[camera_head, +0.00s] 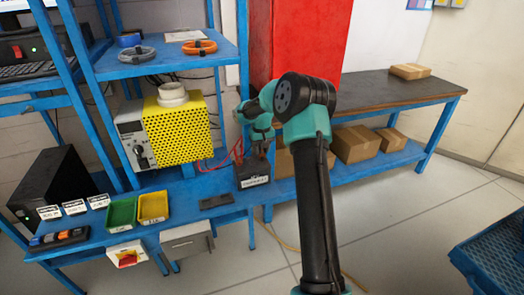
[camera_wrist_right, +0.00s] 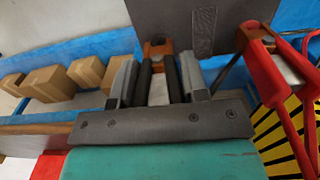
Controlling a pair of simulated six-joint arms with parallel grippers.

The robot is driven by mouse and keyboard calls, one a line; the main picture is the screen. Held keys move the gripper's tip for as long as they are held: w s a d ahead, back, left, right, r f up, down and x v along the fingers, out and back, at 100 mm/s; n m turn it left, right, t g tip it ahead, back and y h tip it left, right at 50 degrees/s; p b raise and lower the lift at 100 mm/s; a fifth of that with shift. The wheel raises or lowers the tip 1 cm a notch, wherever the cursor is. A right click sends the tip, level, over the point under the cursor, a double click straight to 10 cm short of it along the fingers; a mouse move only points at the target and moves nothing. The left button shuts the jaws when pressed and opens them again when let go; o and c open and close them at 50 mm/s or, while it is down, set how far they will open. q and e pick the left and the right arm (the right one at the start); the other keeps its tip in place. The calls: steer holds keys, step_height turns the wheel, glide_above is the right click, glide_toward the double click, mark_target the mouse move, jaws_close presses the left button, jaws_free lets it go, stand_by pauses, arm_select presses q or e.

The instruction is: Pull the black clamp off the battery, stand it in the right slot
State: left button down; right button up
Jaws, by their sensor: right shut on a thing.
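The dark battery (camera_head: 252,182) stands at the right end of the blue bench. My right gripper (camera_head: 262,146) is over the battery. In the right wrist view, my right gripper (camera_wrist_right: 158,82) is shut on the black clamp (camera_wrist_right: 146,80), whose dark handles lie between the fingers. The clamp's copper-coloured jaws (camera_wrist_right: 157,46) are at the battery's edge; whether they still grip its terminal I cannot tell. The battery's dark surface (camera_wrist_right: 200,25) is beyond them. A red clamp (camera_wrist_right: 262,75) sits to the right on another copper piece. I cannot make out the right slot. My left gripper is not in view.
A yellow perforated unit (camera_head: 178,128) with red cables stands left of the battery. A flat dark tray (camera_head: 216,202), a yellow bin (camera_head: 153,207) and a green bin (camera_head: 122,213) lie on the bench. A blue post (camera_head: 243,50) rises close to my right gripper.

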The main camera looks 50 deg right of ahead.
steer(key=shift+w+r, duration=0.15)
steer(key=shift+r, duration=1.75)
steer(key=shift+r, duration=0.1)
steer(key=shift+r, duration=2.45)
